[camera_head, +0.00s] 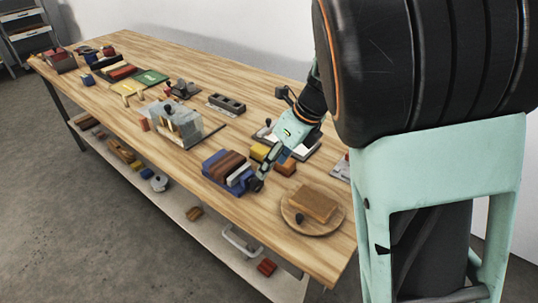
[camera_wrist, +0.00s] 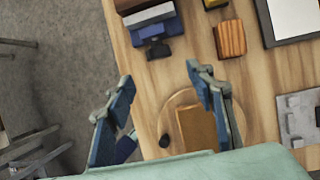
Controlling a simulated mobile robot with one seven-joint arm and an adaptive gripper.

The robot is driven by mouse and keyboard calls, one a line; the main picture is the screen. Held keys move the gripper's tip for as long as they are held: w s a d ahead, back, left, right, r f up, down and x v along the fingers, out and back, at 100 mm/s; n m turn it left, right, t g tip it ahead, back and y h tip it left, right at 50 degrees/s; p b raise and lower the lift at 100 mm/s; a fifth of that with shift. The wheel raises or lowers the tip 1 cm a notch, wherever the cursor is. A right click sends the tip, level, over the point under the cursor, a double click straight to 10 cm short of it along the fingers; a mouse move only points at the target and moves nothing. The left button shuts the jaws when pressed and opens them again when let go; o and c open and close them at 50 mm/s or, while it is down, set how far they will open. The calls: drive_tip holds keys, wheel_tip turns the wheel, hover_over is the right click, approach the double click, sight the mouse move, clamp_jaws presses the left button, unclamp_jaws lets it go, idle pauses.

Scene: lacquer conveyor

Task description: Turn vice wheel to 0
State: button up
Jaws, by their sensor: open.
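The blue vice (camera_head: 212,163) stands near the table's front edge, with a reddish-brown block and a pale strip in its upper part. Its small dark wheel (camera_head: 257,185) sticks out at the end toward the round board. The vice (camera_wrist: 150,22) and its dark wheel (camera_wrist: 157,49) also show at the top of the wrist view. My gripper (camera_head: 266,171) is by the wheel end of the vice in the head view, partly covering that area. In the wrist view my gripper (camera_wrist: 160,74) is open and empty, with the wheel ahead of the fingertips. I cannot tell any wheel marking.
A round wooden board (camera_head: 333,222) with a brown block (camera_head: 314,206) and a dark knob lies to the right of the vice. An orange-brown block (camera_head: 287,169) and a white-topped tray (camera_head: 303,148) are behind. A clear-sided box device (camera_head: 190,128) stands to the left.

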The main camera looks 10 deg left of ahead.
sight(259, 185)
drive_tip(key=b+x, duration=0.2)
drive_tip(key=x, duration=0.7)
drive_tip(key=shift+a+f, duration=0.15)
drive_tip(key=shift+f, duration=0.05)
drive_tip(key=c, duration=1.2)
drive_tip(key=shift+o, duration=0.2)
drive_tip(key=shift+s+r+t+p, duration=0.15)
drive_tip(key=shift+t+p, duration=0.15)
drive_tip(key=shift+p, duration=0.15)
drive_tip(key=shift+s+a+n+t+h+p, duration=0.15)
drive_tip(key=shift+n+t+h+p, duration=0.15)
drive_tip(key=shift+t+h+p, duration=0.4)
drive_tip(key=shift+s+f+n+t+h+p, duration=0.15)
drive_tip(key=shift+t+h+p, duration=0.25)
drive_tip(key=shift+t, duration=0.3)
drive_tip(key=shift+w+f+n+t+h+p, duration=0.15)
drive_tip(key=shift+t+h+p, duration=0.2)
drive_tip(key=shift+t, duration=0.35)
drive_tip(key=shift+s, duration=0.1)
